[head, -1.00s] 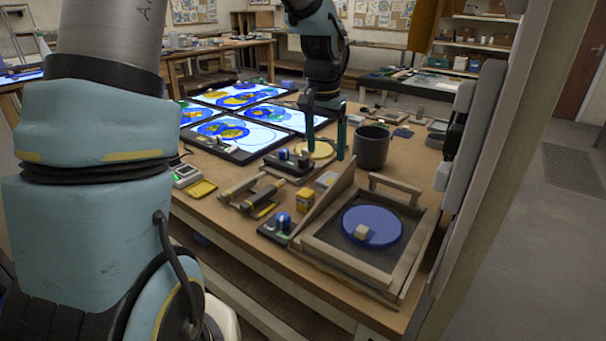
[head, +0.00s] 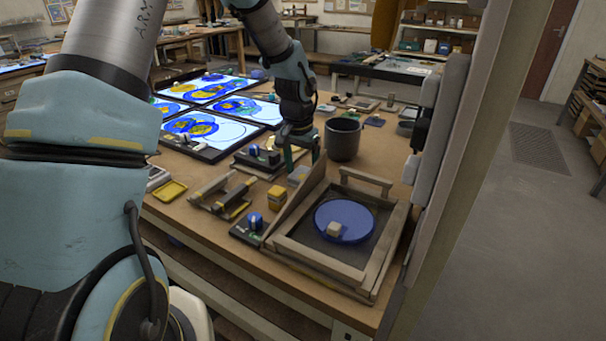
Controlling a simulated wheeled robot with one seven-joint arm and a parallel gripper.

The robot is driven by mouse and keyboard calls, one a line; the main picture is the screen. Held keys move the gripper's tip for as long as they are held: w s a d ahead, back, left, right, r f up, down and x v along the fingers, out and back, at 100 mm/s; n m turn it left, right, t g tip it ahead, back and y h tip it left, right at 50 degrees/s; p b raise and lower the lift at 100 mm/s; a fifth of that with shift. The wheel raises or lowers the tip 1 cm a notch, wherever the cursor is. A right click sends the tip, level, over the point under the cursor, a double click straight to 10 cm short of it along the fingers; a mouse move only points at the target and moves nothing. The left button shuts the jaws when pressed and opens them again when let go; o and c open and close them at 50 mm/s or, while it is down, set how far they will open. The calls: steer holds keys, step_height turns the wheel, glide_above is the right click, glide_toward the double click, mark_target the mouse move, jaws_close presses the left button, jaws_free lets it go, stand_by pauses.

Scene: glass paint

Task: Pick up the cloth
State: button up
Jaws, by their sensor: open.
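I cannot pick out the cloth for certain. A small dark blue flat piece (head: 374,121) lies on the workbench behind and right of the dark grey pot, and may be cloth. A small grey piece (head: 298,176) lies near my fingertips, partly hidden; its material is unclear. My gripper (head: 302,160) points down over the workbench, left of the pot, with its two fingers apart. I see nothing held between them. The fingertips are low, close to the bench top, but I cannot tell whether they touch anything.
The dark grey pot (head: 343,139) stands just right of my gripper. A wooden-framed tray (head: 290,258) holds a blue disc (head: 365,222) with a small pale block. Left are a yellow dish (head: 170,191), tools, a yellow block (head: 277,198) and lit glass panels (head: 250,108).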

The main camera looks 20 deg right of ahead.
mark_target(303, 173)
steer(key=shift+f, duration=0.4)
steer(key=c, duration=1)
step_height(303, 173, up, 10)
steer(key=shift+r+b, duration=0.1)
steer(key=shift+b, duration=0.95)
steer(key=o, duration=0.7)
steer(key=c, duration=0.5)
steer(key=shift+w+d, duration=0.1)
steer(key=shift+w, duration=0.05)
steer(key=shift+c, duration=0.3)
